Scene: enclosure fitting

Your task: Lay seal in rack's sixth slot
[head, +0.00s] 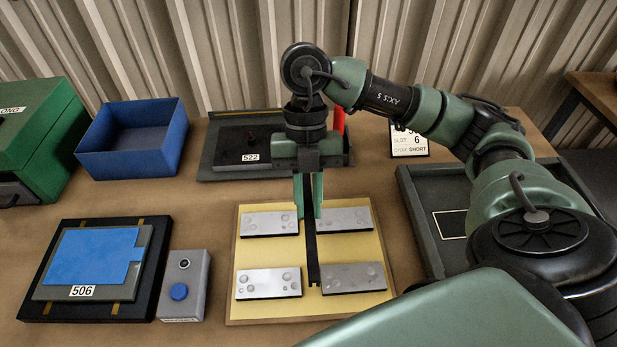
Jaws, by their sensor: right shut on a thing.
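My right gripper (308,196) points down over the middle of the yellow board and is shut on a long dark strip, which looks like the seal (311,245). The seal shows as a narrow black bar running toward the front between the metal plates. I cannot tell whether its lower end touches the board. No rack with clearly numbered slots can be made out. A card (409,143) at the back right reads slot 6 and "short". My left gripper is not in view.
The yellow board (322,308) carries several metal plates. A dark tray (424,232) at the right is partly hidden by my right arm. Behind is a tray labelled 522 (222,155). At left are a blue bin (128,155), green box (40,140), panel 506 (93,257) and button box (184,284).

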